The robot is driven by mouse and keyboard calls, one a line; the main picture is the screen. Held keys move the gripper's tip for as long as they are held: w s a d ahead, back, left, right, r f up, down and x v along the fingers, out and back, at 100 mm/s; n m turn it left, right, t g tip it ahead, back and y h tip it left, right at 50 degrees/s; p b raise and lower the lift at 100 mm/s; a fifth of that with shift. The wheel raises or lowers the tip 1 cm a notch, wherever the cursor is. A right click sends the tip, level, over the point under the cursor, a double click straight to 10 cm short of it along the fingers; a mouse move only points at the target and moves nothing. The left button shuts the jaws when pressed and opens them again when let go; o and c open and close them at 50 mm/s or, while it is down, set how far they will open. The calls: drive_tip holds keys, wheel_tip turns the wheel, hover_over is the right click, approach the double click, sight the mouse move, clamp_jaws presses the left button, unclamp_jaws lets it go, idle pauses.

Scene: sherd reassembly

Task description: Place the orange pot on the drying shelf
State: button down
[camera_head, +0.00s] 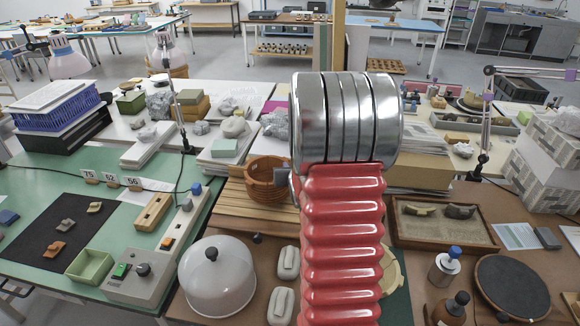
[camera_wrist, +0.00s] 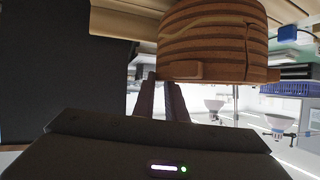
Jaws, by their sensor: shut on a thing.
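The orange pot (camera_head: 265,182), a ribbed terracotta bowl, is at the slatted wooden drying shelf (camera_head: 240,208) in the head view. My gripper (camera_head: 284,172) is at the pot's right side, mostly hidden behind my red arm. In the wrist view the scene looks upside down. The pot (camera_wrist: 215,40) fills the upper middle, with pale slats (camera_wrist: 120,22) beside it. My gripper's two dark fingers (camera_wrist: 162,88) reach the pot's edge near a small lug and are shut on it. I cannot tell whether the pot's base touches the slats.
A white dome (camera_head: 217,280) and two pale blocks (camera_head: 288,263) stand in front of the shelf. A control box (camera_head: 155,262) is to the left. A sand tray (camera_head: 440,236) and bottles (camera_head: 444,266) are at the right. Stacked boards (camera_head: 225,150) lie behind.

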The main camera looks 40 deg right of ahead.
drive_tip(key=shift+f, duration=1.55)
drive_tip(key=c, duration=1.8)
unclamp_jaws()
drive_tip(key=shift+f, duration=0.15)
drive_tip(key=v, duration=1.2)
